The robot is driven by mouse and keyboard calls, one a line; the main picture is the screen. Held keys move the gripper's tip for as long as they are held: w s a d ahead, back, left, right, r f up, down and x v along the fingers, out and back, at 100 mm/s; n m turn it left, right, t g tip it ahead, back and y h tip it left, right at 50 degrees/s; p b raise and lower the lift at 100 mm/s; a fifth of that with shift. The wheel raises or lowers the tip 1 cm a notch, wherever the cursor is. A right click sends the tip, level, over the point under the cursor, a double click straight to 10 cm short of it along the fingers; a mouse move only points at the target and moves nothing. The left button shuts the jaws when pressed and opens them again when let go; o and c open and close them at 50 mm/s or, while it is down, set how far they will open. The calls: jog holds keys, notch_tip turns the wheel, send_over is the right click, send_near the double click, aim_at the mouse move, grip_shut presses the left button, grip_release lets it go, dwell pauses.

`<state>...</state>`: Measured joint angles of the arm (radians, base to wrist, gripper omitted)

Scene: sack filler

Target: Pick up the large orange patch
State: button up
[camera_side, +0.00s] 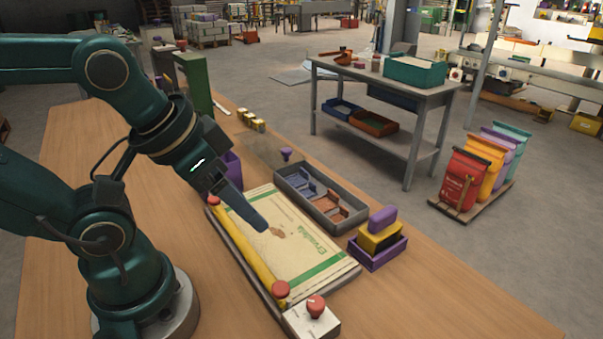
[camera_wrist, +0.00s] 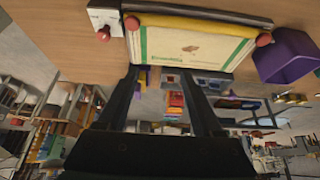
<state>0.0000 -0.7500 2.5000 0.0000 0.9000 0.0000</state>
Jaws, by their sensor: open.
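A grey divided tray (camera_side: 293,170) holds flat patches. Blue patches (camera_side: 298,182) lie in its far-left part and orange patches (camera_side: 345,211) in its near-right part; which orange one is the large one is hard to tell. My gripper (camera_side: 261,225) reaches over the sack, left of the tray in the side view, and holds nothing I can see. In the wrist view its two fingers (camera_wrist: 170,75) stand wide apart. A cream sack (camera_side: 300,262) with green print lies flat on a board. A brown torn spot (camera_side: 277,231) shows on it, near my fingertips.
A yellow bar (camera_side: 243,252) with red knobs runs along the sack's near-left edge. A control box (camera_side: 311,318) with a red knob is at its near end. A purple box (camera_side: 378,253) with a yellow and purple brush stands right of the tray. A purple bin (camera_wrist: 285,55) is beside the sack.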

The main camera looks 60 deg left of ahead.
dwell(0.3)
jog(key=w+r+m+t, duration=0.1)
jog(key=w+r, duration=0.2)
jog(key=w, duration=0.1)
jog(key=n+g, duration=0.1)
jog(key=g, duration=0.1)
send_over(323, 201)
jog(key=d, duration=0.1)
jog(key=f, duration=1.2)
jog(key=shift+s+d+f, duration=0.1)
jog(key=shift+s+f, duration=0.25)
jog(key=shift+f, duration=0.05)
jog(key=shift+x, duration=2.55)
